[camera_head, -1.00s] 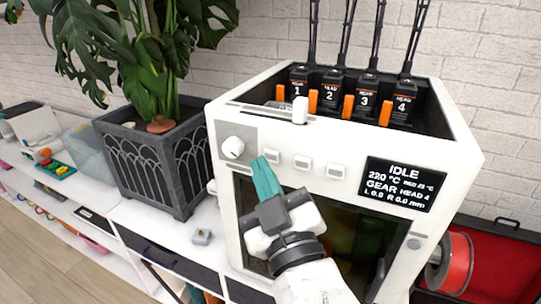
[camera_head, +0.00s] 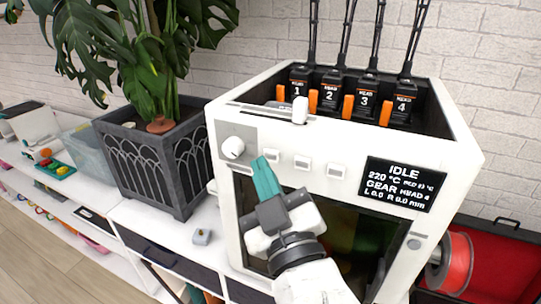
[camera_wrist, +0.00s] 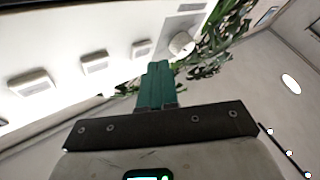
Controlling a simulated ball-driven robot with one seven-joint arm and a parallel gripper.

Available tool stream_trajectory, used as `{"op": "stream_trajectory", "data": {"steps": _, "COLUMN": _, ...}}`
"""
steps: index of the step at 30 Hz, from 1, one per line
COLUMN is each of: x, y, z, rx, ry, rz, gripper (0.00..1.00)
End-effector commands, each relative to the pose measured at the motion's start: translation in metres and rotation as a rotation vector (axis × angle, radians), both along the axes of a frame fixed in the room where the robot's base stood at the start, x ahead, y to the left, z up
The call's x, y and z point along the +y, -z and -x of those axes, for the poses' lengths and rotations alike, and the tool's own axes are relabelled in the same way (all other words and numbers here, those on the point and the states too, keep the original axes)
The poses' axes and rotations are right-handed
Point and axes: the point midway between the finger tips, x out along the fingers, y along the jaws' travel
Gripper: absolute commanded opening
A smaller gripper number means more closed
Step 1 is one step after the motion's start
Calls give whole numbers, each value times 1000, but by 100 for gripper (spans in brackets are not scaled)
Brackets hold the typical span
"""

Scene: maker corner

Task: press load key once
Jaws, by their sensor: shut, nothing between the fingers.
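A white 3D printer (camera_head: 345,150) stands on the bench with a row of three white keys on its front panel: a left key (camera_head: 273,156), a middle key (camera_head: 303,163) and a right key (camera_head: 336,170). I cannot read which is the load key. My gripper (camera_head: 263,164) is shut and empty, its teal fingertips in front of the panel, just left of the left key. In the wrist view the shut fingers (camera_wrist: 157,70) point between the nearest key (camera_wrist: 141,48) and the round knob (camera_wrist: 181,44). I cannot tell whether they touch the panel.
The display (camera_head: 403,184) reads IDLE, 220 °C, GEAR, HEAD 4. A white knob (camera_head: 233,148) is left of the keys. A planter (camera_head: 160,165) stands left of the printer, and a red spool (camera_head: 457,262) hangs at its right.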

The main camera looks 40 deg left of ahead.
Motion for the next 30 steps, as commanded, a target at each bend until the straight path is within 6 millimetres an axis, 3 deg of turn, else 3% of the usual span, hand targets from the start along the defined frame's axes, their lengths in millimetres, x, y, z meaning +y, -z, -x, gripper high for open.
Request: {"op": "stream_trajectory", "data": {"steps": 30, "x": 2, "y": 0, "z": -8, "rx": 0, "ry": 0, "rz": 0, "gripper": 0}}
